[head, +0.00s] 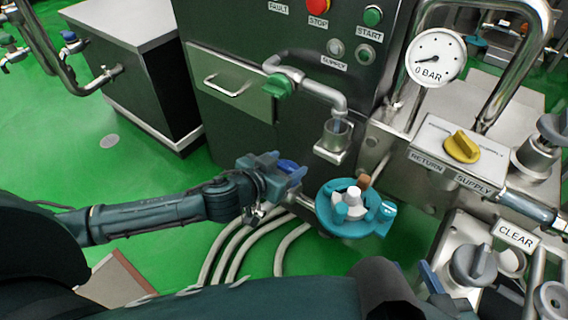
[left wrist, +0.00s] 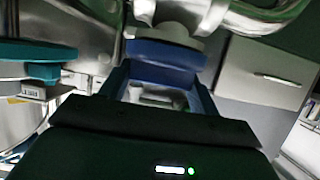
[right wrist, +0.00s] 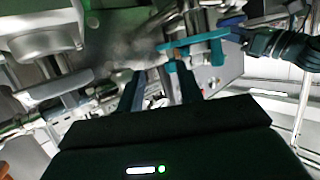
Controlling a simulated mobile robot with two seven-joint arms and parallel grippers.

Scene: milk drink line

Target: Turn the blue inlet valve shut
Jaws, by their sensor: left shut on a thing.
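The blue inlet valve handle (head: 288,165) shows at the tip of my left gripper (head: 284,176), low in front of the dark cabinet. In the left wrist view the blue handle (left wrist: 165,58) lies across between the two fingers, and the gripper is shut on it. The pipe and valve body behind it are partly hidden by the gripper. My right gripper (right wrist: 160,82) has its fingers apart with nothing held between them. In the head view it is mostly hidden at the lower right, behind my forearm.
A green-handled tap (head: 277,86) is above. A yellow supply/return knob (head: 462,146) and a gauge (head: 436,57) sit at right. Pale hoses (head: 232,246) run over the green floor.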

